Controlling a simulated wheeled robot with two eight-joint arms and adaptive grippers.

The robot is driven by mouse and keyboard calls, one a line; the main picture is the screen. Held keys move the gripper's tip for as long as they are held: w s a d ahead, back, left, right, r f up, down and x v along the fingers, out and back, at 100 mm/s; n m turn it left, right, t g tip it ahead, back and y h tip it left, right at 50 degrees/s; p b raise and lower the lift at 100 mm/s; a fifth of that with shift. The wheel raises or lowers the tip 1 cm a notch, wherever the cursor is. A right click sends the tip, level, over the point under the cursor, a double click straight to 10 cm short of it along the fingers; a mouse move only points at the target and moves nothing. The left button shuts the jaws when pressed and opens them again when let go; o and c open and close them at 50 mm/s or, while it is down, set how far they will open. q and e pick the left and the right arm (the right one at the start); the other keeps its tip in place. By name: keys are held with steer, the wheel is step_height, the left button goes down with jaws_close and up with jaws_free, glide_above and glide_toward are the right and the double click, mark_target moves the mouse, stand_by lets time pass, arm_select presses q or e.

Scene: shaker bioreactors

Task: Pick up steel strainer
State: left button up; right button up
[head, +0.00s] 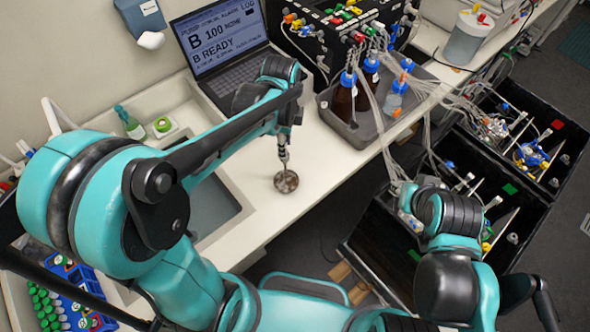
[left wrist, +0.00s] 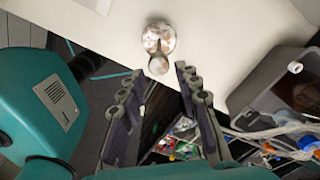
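The steel strainer (head: 286,182) is a small round, mottled metal piece at the white bench's front edge in the head view. My left gripper (head: 284,148) is just above it and points down. In the left wrist view the strainer (left wrist: 159,38) lies beyond the fingertips, and its narrower end reaches toward the gap between them. There my left gripper (left wrist: 159,74) has its two fingers apart with nothing clamped between them. My right arm is over the black crates at the right in the head view, and its fingers cannot be made out.
A laptop (head: 222,45) stands behind my left arm. A grey tray (head: 345,125) with bottles and tubing sits to the right. Black crates (head: 375,255) with tubing stand off the bench's front. A sink (head: 212,207) is left of the strainer. The bench around the strainer is clear.

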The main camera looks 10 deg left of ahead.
arm_select(q)
steer(key=b, duration=0.1)
glide_above(285, 170)
steer(key=f, duration=0.5)
steer(key=shift+w+f, duration=0.2)
steer(key=shift+w, duration=0.1)
step_height(285, 170, down, 6)
steer(key=shift+f+b, duration=0.2)
steer(key=shift+b, duration=0.55)
jaws_close()
